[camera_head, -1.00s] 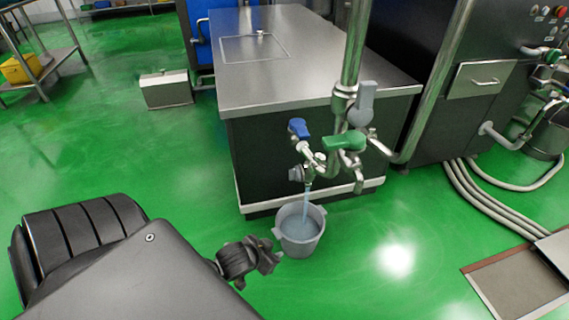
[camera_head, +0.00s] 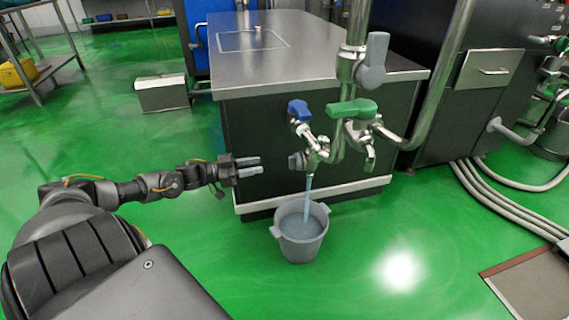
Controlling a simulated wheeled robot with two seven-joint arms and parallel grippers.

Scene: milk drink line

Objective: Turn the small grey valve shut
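The small grey valve (camera_head: 297,161) sits low on the left side of the tap (camera_head: 316,152), below a blue handle (camera_head: 299,110). Water runs from this tap into a grey bucket (camera_head: 301,236) on the floor. My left gripper (camera_head: 261,166) is level with the small grey valve and to its left in the picture, with a gap between them. Its two fingers point right toward the valve. They stand apart with nothing between them. My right gripper is out of view.
A green handle (camera_head: 352,108) and a larger grey handle (camera_head: 373,62) are on the pipes to the right. The steel-topped cabinet (camera_head: 262,68) stands behind the taps. Hoses (camera_head: 500,200) lie on the floor at right. The green floor left of the bucket is clear.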

